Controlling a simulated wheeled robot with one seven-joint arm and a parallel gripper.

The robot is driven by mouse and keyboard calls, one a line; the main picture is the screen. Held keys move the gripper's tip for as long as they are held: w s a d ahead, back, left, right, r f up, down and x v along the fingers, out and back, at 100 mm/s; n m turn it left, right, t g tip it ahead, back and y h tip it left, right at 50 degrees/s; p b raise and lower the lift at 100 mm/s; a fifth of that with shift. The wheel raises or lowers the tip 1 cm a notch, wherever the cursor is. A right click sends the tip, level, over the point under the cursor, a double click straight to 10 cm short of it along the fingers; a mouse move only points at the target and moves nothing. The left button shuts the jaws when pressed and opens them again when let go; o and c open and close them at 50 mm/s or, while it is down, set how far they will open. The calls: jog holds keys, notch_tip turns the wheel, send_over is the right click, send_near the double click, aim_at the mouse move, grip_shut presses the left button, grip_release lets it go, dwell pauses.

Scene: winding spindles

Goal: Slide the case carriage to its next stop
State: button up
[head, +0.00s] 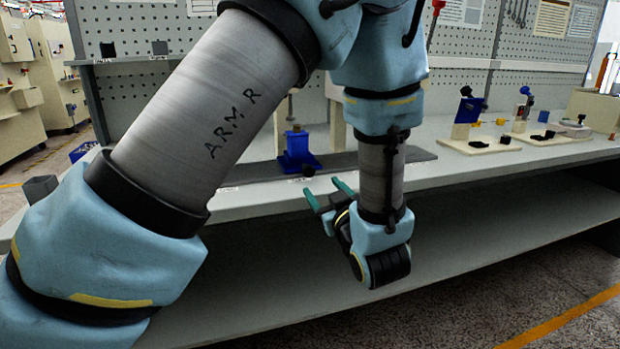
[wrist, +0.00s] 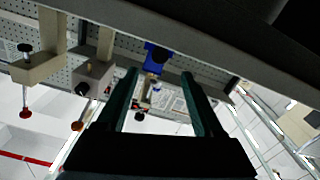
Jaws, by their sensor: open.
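A blue block, apparently the case carriage (head: 298,153), stands on a dark flat rail (head: 352,160) on the bench. A black knob sits at its front foot. In the wrist view, which looks turned over, a blue part (wrist: 157,58) shows beyond and between the fingers. My gripper (head: 329,193) is in front of the bench edge, just below and right of the carriage, with its two green fingers apart. In the wrist view my gripper (wrist: 160,76) is open and empty between the fingertips. It does not touch the carriage. My arm hides part of the rail.
The grey bench (head: 455,172) has a lower shelf (head: 440,255) beneath it. Beige stands with blue parts (head: 480,143) are at the right. A pegboard (head: 480,95) rises behind. Beige blocks with knobs (wrist: 42,66) show at left in the wrist view.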

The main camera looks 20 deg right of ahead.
aim_at(310, 172)
jog(key=w, duration=0.3)
jog(key=w+p, duration=0.1)
jog(key=w, duration=0.3)
jog(key=w+d, duration=0.1)
jog(key=w, duration=0.2)
jog(key=shift+w+d+p, duration=0.1)
jog(key=shift+w+p, duration=0.05)
jog(key=shift+p, duration=0.2)
grip_shut()
dwell(0.9)
